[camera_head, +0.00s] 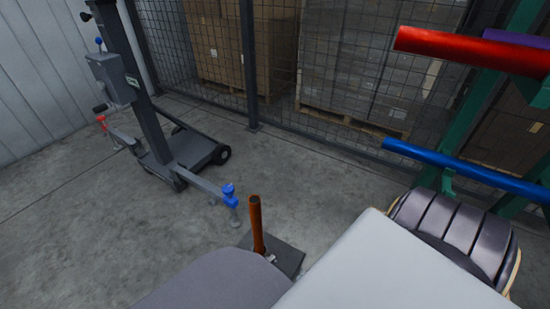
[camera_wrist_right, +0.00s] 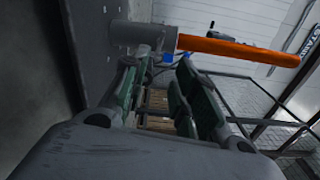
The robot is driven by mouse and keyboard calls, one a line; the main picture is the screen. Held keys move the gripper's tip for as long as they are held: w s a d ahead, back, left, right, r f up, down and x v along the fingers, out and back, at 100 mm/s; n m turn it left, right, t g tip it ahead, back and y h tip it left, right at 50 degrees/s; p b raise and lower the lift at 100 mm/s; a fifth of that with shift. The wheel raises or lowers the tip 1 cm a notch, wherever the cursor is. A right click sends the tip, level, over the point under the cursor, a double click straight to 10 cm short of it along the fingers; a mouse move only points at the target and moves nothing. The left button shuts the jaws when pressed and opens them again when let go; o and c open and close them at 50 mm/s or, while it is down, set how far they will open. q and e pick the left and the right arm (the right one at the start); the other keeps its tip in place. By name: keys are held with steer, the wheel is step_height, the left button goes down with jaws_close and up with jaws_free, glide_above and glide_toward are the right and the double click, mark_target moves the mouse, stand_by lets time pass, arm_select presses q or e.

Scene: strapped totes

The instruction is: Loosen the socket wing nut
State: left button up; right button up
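A rust-orange pipe (camera_head: 257,225) stands upright on a dark base plate (camera_head: 288,256) in the head view. In the wrist view the orange pipe (camera_wrist_right: 235,49) lies sideways in the picture, its lower end in a grey socket (camera_wrist_right: 146,37). My right gripper (camera_wrist_right: 159,76) has its two green-and-grey fingers apart, pointing towards the socket, with nothing seen between them. I cannot tell whether a finger touches the socket. I cannot make out the wing nut. My left gripper is in neither view.
A wheeled lifting stand (camera_head: 165,145) with a blue foot knob (camera_head: 229,192) stands at left. A green rack at right holds a red pipe (camera_head: 470,50) and a blue pipe (camera_head: 465,170). Mesh fencing (camera_head: 275,80) closes the back. The concrete floor (camera_head: 90,230) at left is clear.

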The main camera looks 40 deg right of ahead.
mark_target(269, 260)
steer(key=shift+w, duration=0.1)
steer(key=x, duration=1.3)
steer(key=shift+w, duration=0.3)
steer(key=shift+a, duration=0.1)
steer(key=shift+c, duration=0.2)
jaws_close()
